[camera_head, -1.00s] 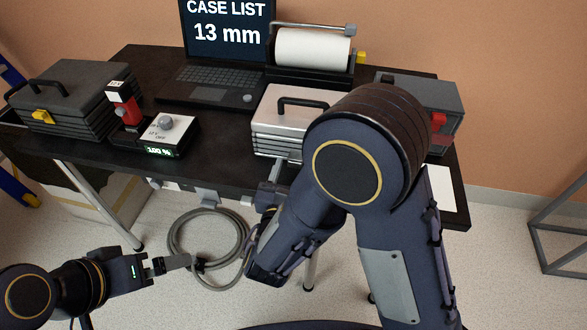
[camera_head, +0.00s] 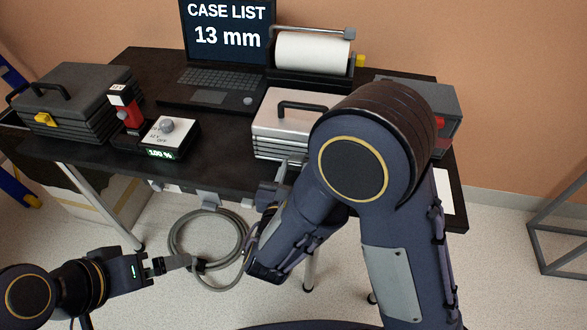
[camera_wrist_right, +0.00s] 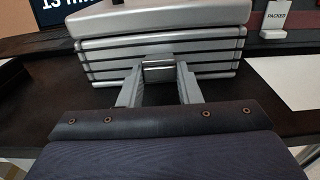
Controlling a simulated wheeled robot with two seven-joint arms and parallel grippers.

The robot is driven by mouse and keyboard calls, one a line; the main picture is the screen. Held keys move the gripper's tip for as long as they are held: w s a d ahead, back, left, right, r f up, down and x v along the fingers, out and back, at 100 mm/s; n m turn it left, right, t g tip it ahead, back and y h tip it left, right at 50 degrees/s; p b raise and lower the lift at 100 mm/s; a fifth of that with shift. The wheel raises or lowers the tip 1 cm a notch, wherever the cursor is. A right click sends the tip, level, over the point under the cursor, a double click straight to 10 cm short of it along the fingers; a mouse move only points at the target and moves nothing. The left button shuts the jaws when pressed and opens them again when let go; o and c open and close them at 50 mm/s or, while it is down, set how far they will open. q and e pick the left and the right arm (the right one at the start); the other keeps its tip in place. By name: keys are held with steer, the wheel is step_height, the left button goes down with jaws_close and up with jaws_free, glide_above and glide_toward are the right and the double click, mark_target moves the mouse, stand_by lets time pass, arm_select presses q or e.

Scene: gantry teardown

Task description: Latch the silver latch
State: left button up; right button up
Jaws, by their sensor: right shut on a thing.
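The silver case (camera_head: 263,125) stands near the table's front edge, with a black handle on top. It also shows in the right wrist view (camera_wrist_right: 100,58). The silver latch (camera_wrist_right: 157,68) is on its front face, between my right gripper's fingers. My right gripper (camera_wrist_right: 160,80) is shut on the latch, with one finger at each side. In the head view my right gripper (camera_head: 290,168) is at the case's front and partly hidden by my arm. My left gripper (camera_head: 178,262) is low at the left, in front of the table and away from the case; its jaw gap is not clear.
On the table (camera_head: 225,173) are a dark case (camera_head: 75,93) with a yellow latch, a white-topped device (camera_head: 172,135), a laptop (camera_head: 205,85) and a paper roll (camera_head: 312,52). A grey case (camera_head: 447,100) with a red latch is right. A hose (camera_head: 172,240) hangs below.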

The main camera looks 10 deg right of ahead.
mark_target(298, 154)
steer(key=r+g+y+p, duration=0.1)
steer(key=g+p, duration=0.2)
steer(key=p, duration=0.3)
steer(key=w+r+g+y+p, duration=0.1)
steer(key=r+g+p, duration=0.1)
steer(key=p, duration=0.3)
steer(key=r+g+p, duration=0.2)
steer(key=g+p, duration=0.1)
steer(key=p, duration=0.3)
steer(key=shift+w+d+r+g+y+p, duration=0.2)
steer(key=shift+w+d+g+y+p, duration=0.1)
steer(key=shift+g+y+p, duration=0.1)
steer(key=g+p, duration=0.1)
steer(key=p, duration=0.3)
steer(key=w+g+y+p, duration=0.1)
steer(key=g+p, duration=0.1)
steer(key=p, duration=0.2)
steer(key=g+p, duration=0.1)
steer(key=p, duration=0.4)
steer(key=shift+w+d+r+g+y, duration=0.25)
steer(key=shift+w+g+y, duration=0.05)
steer(key=shift+w+f+g+p, duration=0.1)
steer(key=shift+f+g+p, duration=0.15)
steer(key=shift+p, duration=0.4)
steer(key=o, duration=1)
steer(key=shift+b+v, duration=0.45)
steer(key=shift+v, duration=3.45)
